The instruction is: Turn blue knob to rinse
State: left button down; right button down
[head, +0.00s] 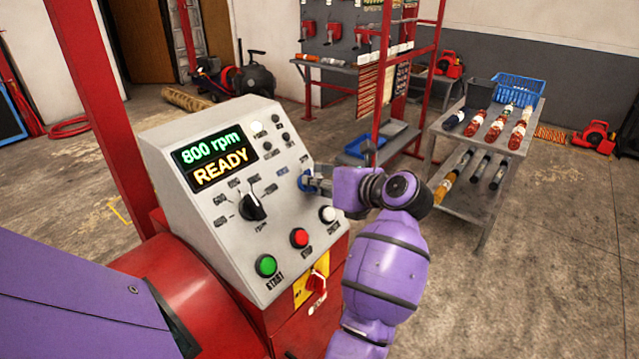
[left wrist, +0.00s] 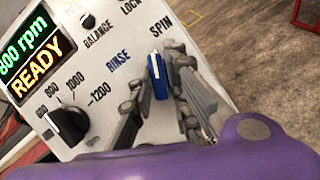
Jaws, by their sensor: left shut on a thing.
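The blue knob (head: 305,181) sits on the right side of the sloped grey control panel (head: 185,133). My left gripper (head: 313,182) is at this knob, its wrist coming in from the right. In the left wrist view, the blue knob (left wrist: 158,80) stands between the two fingers (left wrist: 157,92), which are shut on it. The white mark at the knob's top end points roughly toward the SPIN label (left wrist: 161,24). The RINSE label (left wrist: 118,62) is to the knob's left. My right gripper is not in view.
The display (head: 214,158) reads 800 rpm READY. A black dial (head: 253,206) is left of the blue knob. Green (head: 266,265), red (head: 299,237) and white (head: 328,214) buttons line the lower panel. A grey cart (head: 485,140) with bottles stands to the right.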

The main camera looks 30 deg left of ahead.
pick_arm(q)
jog(key=n+g+b, duration=0.1)
jog(key=n+b, duration=0.2)
jog(key=n+g+b, duration=0.1)
jog(key=n+b, duration=0.2)
jog(key=n+g+b, duration=0.1)
jog(key=n+b, duration=0.2)
jog(key=b, duration=0.1)
jog(key=shift+w+a+f+g+y, duration=0.1)
jog(key=shift+w+f+g+y, duration=0.1)
jog(key=shift+g+y, duration=0.1)
jog(key=shift+n+g+b, duration=0.4)
jog(key=shift+n+b, duration=0.45)
jog(key=shift+n, duration=0.05)
jog(key=shift+r+n+g+b, duration=0.15)
jog(key=shift+n+g+b, duration=0.25)
jog(key=shift+n+b, duration=0.45)
jog(key=shift+s+n+b, duration=0.1)
jog(key=shift+n+b, duration=0.15)
jog(key=shift+b, duration=0.05)
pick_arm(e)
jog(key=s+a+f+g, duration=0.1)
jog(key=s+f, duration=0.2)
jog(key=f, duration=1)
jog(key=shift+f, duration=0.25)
pick_arm(q)
jog(key=shift+r, duration=0.1)
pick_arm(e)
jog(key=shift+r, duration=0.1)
